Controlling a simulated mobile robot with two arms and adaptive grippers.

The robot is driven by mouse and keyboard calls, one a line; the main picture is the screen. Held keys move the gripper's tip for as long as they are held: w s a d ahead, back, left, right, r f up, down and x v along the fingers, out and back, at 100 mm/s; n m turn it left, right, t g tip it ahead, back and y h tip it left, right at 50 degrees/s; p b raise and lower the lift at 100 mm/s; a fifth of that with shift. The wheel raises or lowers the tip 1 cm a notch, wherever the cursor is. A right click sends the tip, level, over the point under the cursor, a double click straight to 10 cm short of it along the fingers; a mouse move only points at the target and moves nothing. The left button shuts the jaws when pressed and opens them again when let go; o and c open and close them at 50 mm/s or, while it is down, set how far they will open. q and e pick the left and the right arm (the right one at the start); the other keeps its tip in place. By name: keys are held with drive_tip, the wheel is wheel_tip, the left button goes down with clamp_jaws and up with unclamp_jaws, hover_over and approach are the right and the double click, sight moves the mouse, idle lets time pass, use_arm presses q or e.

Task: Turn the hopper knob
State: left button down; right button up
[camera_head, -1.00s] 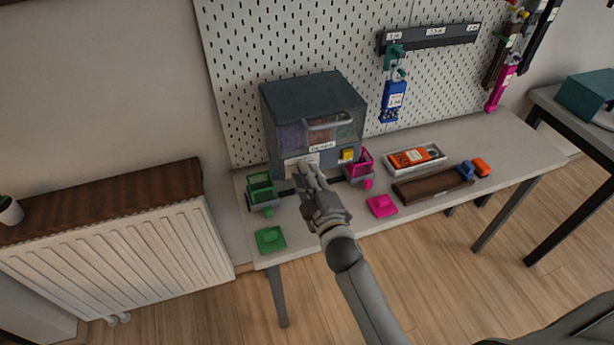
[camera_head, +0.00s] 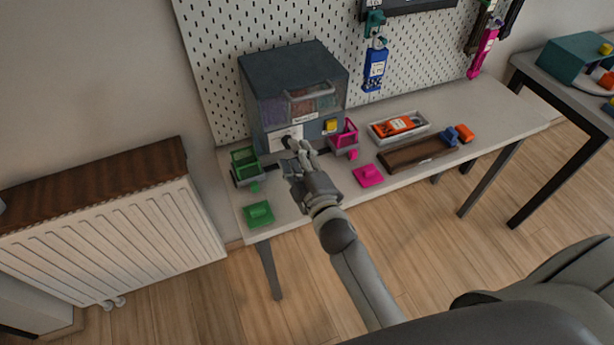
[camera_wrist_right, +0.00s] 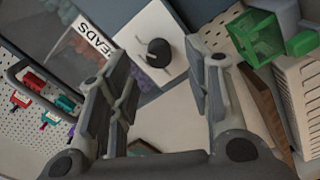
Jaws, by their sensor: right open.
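The hopper (camera_head: 295,95) is a dark grey box with a clear front window, standing against the pegboard in the head view. Its knob (camera_wrist_right: 158,52) is black and round on a white plate (camera_wrist_right: 150,40) in the right wrist view. In the head view the knob (camera_head: 287,142) shows small and dark just beyond my fingertips. My right gripper (camera_head: 297,152) is open and empty in front of the plate. In the right wrist view its fingers (camera_wrist_right: 158,68) stand apart on either side of the knob, seemingly short of touching it. My left gripper is not in view.
A green bin (camera_head: 245,162) stands left of the gripper and a pink bin (camera_head: 344,134) right of it. A green block (camera_head: 258,214) and a pink block (camera_head: 368,175) lie on the table (camera_head: 400,182). A brown tray (camera_head: 415,152) lies farther right.

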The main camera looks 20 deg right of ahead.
drive_tip(key=s, duration=0.9)
drive_tip(key=shift+s+d, duration=0.15)
drive_tip(key=shift+s, duration=0.05)
drive_tip(key=s+a+f+m+g, duration=0.15)
drive_tip(key=s+f+g, duration=0.3)
drive_tip(key=f, duration=1.05)
drive_tip(key=s+f+m+g, duration=0.3)
drive_tip(key=s+f, duration=0.2)
drive_tip(key=f, duration=1.1)
drive_tip(key=s+d+f+m+g, duration=0.2)
drive_tip(key=s+f, duration=0.4)
drive_tip(key=s, duration=0.3)
drive_tip(key=s+d+f+m+g, duration=0.2)
drive_tip(key=s+d+f+g, duration=0.1)
drive_tip(key=s+f, duration=0.4)
drive_tip(key=s+d+f+m+g, duration=0.2)
drive_tip(key=s+f+g, duration=0.2)
drive_tip(key=s, duration=0.9)
wheel_tip(320, 180, down, 3)
drive_tip(key=shift+d+r+h, duration=0.1)
drive_tip(key=shift+d+h, duration=0.2)
drive_tip(key=shift+d, duration=0.05)
